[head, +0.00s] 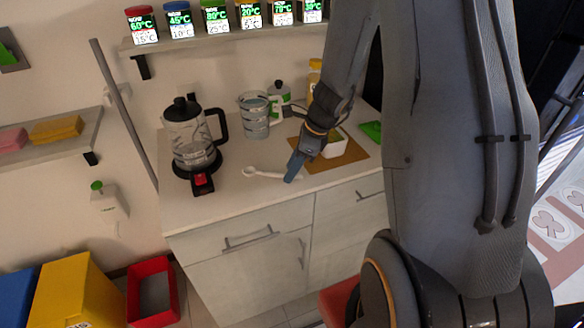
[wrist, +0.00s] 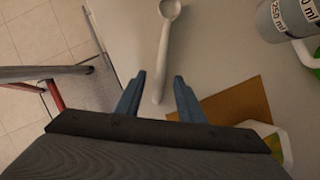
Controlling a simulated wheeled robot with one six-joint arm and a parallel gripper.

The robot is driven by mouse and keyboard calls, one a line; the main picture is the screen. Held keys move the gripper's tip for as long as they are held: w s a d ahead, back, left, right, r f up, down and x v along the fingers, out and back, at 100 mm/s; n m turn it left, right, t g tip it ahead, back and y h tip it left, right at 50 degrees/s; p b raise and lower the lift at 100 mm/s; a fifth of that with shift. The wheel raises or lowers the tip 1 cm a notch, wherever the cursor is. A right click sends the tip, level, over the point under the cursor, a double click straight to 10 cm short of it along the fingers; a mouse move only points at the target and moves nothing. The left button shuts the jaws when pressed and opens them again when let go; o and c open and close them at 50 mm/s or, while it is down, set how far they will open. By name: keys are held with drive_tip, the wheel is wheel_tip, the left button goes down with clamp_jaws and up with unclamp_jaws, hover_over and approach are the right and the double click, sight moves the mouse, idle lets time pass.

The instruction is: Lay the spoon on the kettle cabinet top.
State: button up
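The white spoon (head: 262,173) lies on the light top of the kettle cabinet (head: 225,203), just right of the kettle (head: 190,135). Its bowl end points left toward the kettle and its handle points toward my gripper (head: 294,166). In the wrist view the spoon (wrist: 165,50) runs down from the top, with its handle end between the two blue fingertips of my gripper (wrist: 159,80). The fingers are apart, with gaps on both sides of the handle. I cannot tell the exact height of the fingertips above the top.
A brown board (head: 340,158) with a white container (head: 335,144) lies right of my gripper. A measuring jug (head: 254,115) stands behind the spoon. A shelf (head: 230,38) with several spice dispensers hangs above. The front left of the top is clear.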

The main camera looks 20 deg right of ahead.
drive_tip(key=v, duration=0.7)
drive_tip(key=shift+r, duration=0.35)
drive_tip(key=shift+s+d, duration=0.1)
drive_tip(key=shift+s, duration=0.05)
drive_tip(key=s+a+r+n+h, duration=0.1)
drive_tip(key=s+n, duration=0.5)
drive_tip(key=n, duration=0.6)
drive_tip(key=s+a+r+n+h+b, duration=0.1)
drive_tip(key=s+a+n, duration=0.5)
drive_tip(key=n, duration=0.6)
drive_tip(key=shift+s+a+g+h+b, duration=0.3)
drive_tip(key=shift+s+a+g+h, duration=0.1)
drive_tip(key=shift+h, duration=0.5)
